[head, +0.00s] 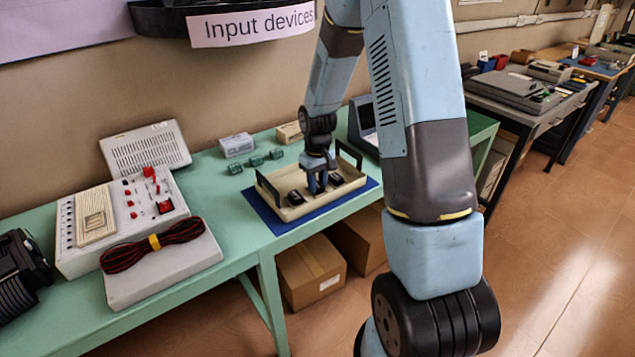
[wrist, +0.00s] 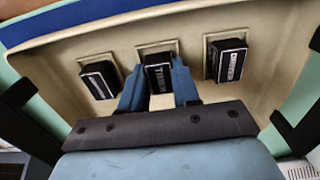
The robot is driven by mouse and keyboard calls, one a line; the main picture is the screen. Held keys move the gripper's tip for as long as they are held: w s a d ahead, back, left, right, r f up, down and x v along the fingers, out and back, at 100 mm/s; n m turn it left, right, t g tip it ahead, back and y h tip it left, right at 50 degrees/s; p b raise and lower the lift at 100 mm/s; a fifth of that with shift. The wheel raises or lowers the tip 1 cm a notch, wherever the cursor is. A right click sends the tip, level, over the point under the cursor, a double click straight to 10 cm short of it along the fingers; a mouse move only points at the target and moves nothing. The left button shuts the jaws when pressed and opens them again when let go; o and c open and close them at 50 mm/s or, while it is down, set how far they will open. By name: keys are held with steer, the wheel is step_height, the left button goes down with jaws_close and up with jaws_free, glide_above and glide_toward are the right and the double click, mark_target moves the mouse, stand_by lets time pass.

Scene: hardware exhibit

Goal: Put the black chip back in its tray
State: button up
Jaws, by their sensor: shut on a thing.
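The cream tray (head: 297,211) with black handles lies on a blue mat on the green table; its bare floor shows in the wrist view (wrist: 277,62). My gripper (head: 318,187) is down inside the tray. In the wrist view its blue fingers (wrist: 158,88) are shut on the middle black chip (wrist: 158,73), one on each side. That chip is over the middle square recess; I cannot tell whether it touches the bottom. Two other black chips, one at the left (wrist: 99,80) and one at the right (wrist: 227,61), sit at the outer recesses.
Small green blocks (head: 256,160) and a grey box (head: 236,145) stand behind the tray. A dark-screened device (head: 362,125) is close to its right. A control box (head: 120,215) and a coiled cable (head: 153,245) are at the left. The tray's raised handles flank my gripper.

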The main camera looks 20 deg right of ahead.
steer(key=o, duration=1)
steer(key=shift+f, duration=0.1)
step_height(320, 180, up, 12)
steer(key=f, duration=0.1)
steer(key=s+r+m+t, duration=0.2)
steer(key=s+r+t, duration=0.1)
steer(key=s+r, duration=1.1)
steer(key=shift+s+d+r+m+t, duration=0.1)
steer(key=shift+s+r+m+t, duration=0.25)
steer(key=shift+s+r, duration=1.55)
steer(key=shift+s+a+r+m+t, duration=0.15)
steer(key=shift+s+r+t, duration=0.5)
steer(key=shift+s, duration=2.2)
steer(key=shift+s+d+r+m+t, duration=0.15)
steer(key=shift+s+r+m+t, duration=0.15)
steer(key=shift+s+r, duration=1.65)
steer(key=shift+s+f, duration=0.45)
steer(key=shift+f, duration=0.05)
